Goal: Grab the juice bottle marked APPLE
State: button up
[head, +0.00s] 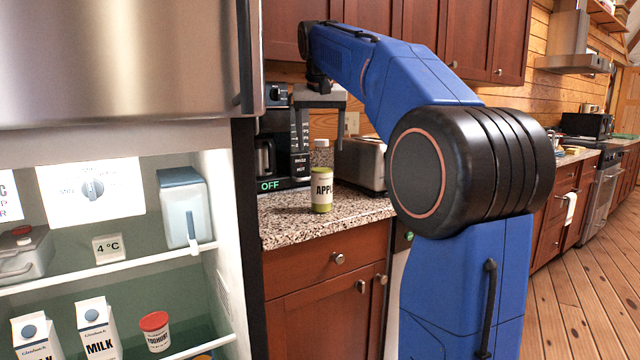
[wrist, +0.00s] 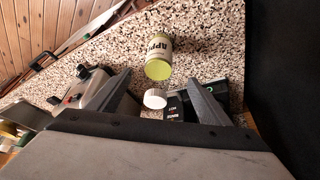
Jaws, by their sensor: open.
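The juice bottle marked APPLE (head: 322,188) stands upright on the speckled counter. It has a white cap, a see-through upper part, a pale label with dark letters and green at its base. In the head view my gripper (head: 320,98) is above the bottle, apart from it. In the wrist view my gripper (wrist: 160,99) is open and empty, with a finger at each side. The bottle (wrist: 158,56) shows beyond the fingertips, its white cap between them in the picture. Part of the lettering is turned out of sight.
A coffee maker (head: 270,146) and a toaster (head: 361,163) stand close around the bottle on the counter (head: 290,222). The open fridge at left holds a pitcher (head: 184,212), milk cartons (head: 97,330) and a yoghurt tub (head: 155,331). Wooden floor is clear at right.

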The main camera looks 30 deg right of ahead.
aim_at(321, 174)
jog(key=x, duration=1.2)
jog(key=shift+d, duration=0.15)
jog(key=c, duration=1.6)
